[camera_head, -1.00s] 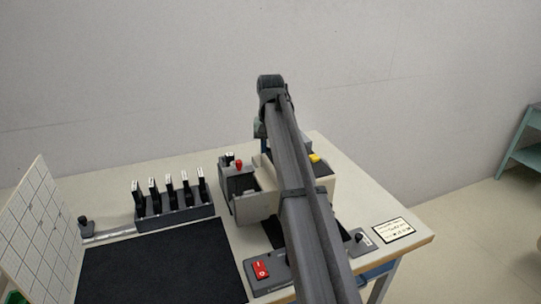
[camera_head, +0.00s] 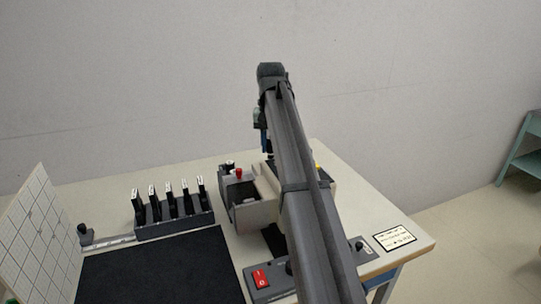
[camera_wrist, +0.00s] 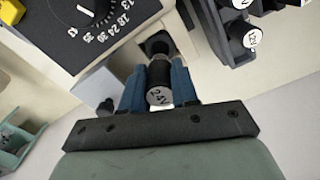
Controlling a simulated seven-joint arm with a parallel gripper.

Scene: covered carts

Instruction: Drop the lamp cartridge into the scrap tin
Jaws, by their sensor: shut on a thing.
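The lamp cartridge (camera_wrist: 158,96) is a short black cylinder with a pale end marked 24V. In the wrist view my gripper (camera_wrist: 159,84) is shut on it, with one blue finger on each side. The cartridge's far end points at a round dark opening (camera_wrist: 156,43) in the beige housing; I cannot tell whether it is still inside it. In the head view my arm hides the cartridge and most of the gripper. I cannot make out a scrap tin for certain in either view.
A dark holder (camera_wrist: 224,30) with cartridges marked 12V stands close beside the housing. A dial panel (camera_wrist: 107,32) is on the other side. In the head view, a black rack (camera_head: 176,225), a black mat (camera_head: 150,270) and a red switch (camera_head: 260,278) share the table.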

